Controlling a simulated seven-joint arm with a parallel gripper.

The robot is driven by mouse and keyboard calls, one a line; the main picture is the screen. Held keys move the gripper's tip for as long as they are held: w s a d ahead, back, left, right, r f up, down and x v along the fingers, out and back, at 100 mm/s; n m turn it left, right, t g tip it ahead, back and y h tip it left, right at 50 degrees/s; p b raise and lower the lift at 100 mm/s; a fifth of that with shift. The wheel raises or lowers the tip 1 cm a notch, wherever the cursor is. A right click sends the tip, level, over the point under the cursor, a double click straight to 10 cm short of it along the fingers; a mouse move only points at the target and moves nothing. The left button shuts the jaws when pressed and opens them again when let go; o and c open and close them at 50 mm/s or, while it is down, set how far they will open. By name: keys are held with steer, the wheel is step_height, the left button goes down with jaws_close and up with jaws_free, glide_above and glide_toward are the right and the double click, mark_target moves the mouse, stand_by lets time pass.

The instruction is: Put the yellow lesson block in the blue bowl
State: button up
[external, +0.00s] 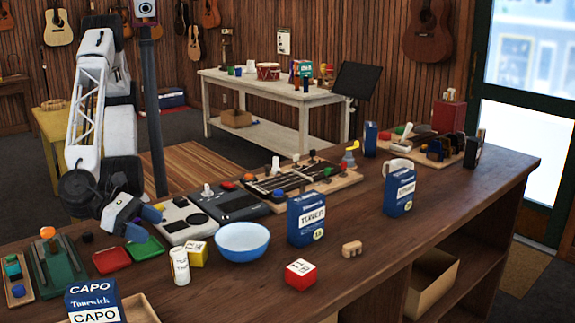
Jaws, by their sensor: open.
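The yellow lesson block (199,258) sits on the wooden counter, with pale faces and dark markings. It stands just left of the blue bowl (243,245) and just behind a white cylinder, which hides a little of its left side. The bowl is upright, and the part of its inside that shows looks empty. My gripper (146,224) is open, tilted with its blue fingertips toward the right. It is left of and behind the yellow block, apart from it, with nothing seen between the fingers.
The white cylinder (180,266) stands close in front of the block. Red (112,259) and green (146,248) flat pieces lie below my gripper. A grey device (187,222) is behind. A blue box (306,220) stands right of the bowl. A red-and-white cube (300,273) sits in front.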

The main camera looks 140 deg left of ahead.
steer(key=shift+w+r+m, duration=0.2)
steer(key=shift+r+m, duration=0.1)
steer(key=shift+r, duration=0.1)
step_height(320, 180, up, 11)
steer(key=m+t+h, duration=0.4)
steer(key=m+h, duration=0.4)
steer(key=m, duration=0.8)
steer(key=s+r+m+g+h, duration=0.2)
steer(key=s+m+h, duration=0.2)
steer(key=s+m, duration=0.55)
steer(key=s+a+f+m+g, duration=0.1)
steer(key=s+a+m+g, duration=0.2)
steer(key=s+m, duration=0.3)
steer(key=s+a+f+m+g+y, duration=0.1)
steer(key=s+a+m+g, duration=0.2)
steer(key=s+m, duration=0.3)
steer(key=s+a+f+m+g+y, duration=0.1)
steer(key=s+a+m+g, duration=0.2)
steer(key=s+m, duration=0.4)
steer(key=shift+s+a+f, duration=0.25)
steer(key=shift+a+f, duration=0.15)
steer(key=shift+a, duration=0.4)
steer(key=shift+o, duration=0.5)
